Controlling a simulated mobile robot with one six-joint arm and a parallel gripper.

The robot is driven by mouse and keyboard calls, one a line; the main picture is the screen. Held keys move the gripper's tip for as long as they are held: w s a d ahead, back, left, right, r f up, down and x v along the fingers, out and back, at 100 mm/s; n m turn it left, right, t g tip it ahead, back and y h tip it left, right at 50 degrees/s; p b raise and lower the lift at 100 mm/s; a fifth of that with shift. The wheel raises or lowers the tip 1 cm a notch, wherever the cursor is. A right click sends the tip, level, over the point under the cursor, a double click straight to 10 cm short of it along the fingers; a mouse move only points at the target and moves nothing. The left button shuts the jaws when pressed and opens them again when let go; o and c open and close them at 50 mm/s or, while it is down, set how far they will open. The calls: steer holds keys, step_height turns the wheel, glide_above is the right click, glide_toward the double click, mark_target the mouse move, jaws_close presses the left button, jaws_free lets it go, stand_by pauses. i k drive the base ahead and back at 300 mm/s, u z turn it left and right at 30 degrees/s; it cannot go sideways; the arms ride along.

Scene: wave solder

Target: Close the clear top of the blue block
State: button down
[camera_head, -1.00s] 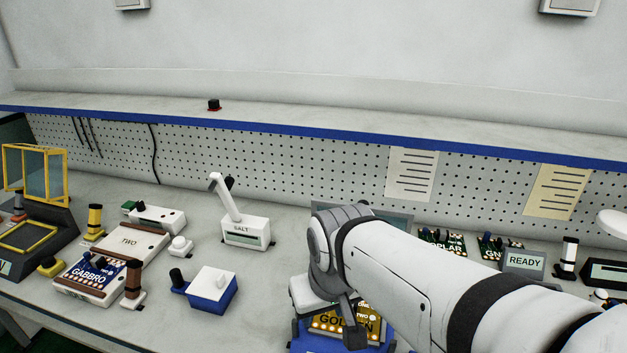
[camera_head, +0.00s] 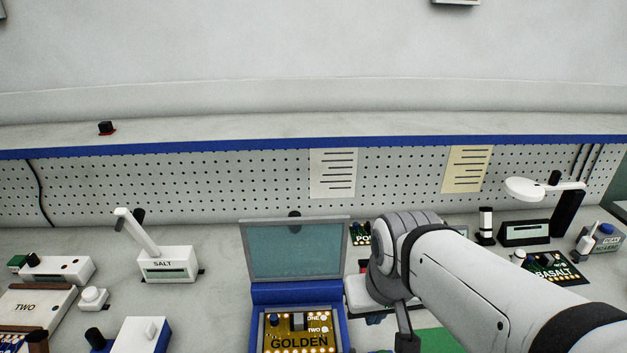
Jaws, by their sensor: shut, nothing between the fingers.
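The blue block (camera_head: 258,296) stands at the bottom centre of the head view, cut off by the lower edge. A yellow board marked GOLDEN (camera_head: 301,327) lies in it. Its clear top (camera_head: 295,254) is a tinted see-through panel in a grey frame, standing raised at the block's back edge, so the block is open. My gripper (camera_head: 406,342) is to the right of the block, pointing down, shut and empty. It appears apart from the block and the clear top. My arm hides part of the bench behind it.
A white SALT device (camera_head: 168,264) stands to the left, with a white-topped blue box (camera_head: 140,335) in front. Dark boards, including BASALT (camera_head: 553,271), a black-armed lamp (camera_head: 566,208) and small devices stand to the right. A blue-edged shelf (camera_head: 250,145) runs above the pegboard.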

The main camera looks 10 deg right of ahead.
mark_target(295, 221)
steer(key=z, duration=0.5)
steer(key=k, duration=1.3)
steer(key=u, duration=0.85)
steer(key=i, duration=1)
steer(key=u, duration=0.05)
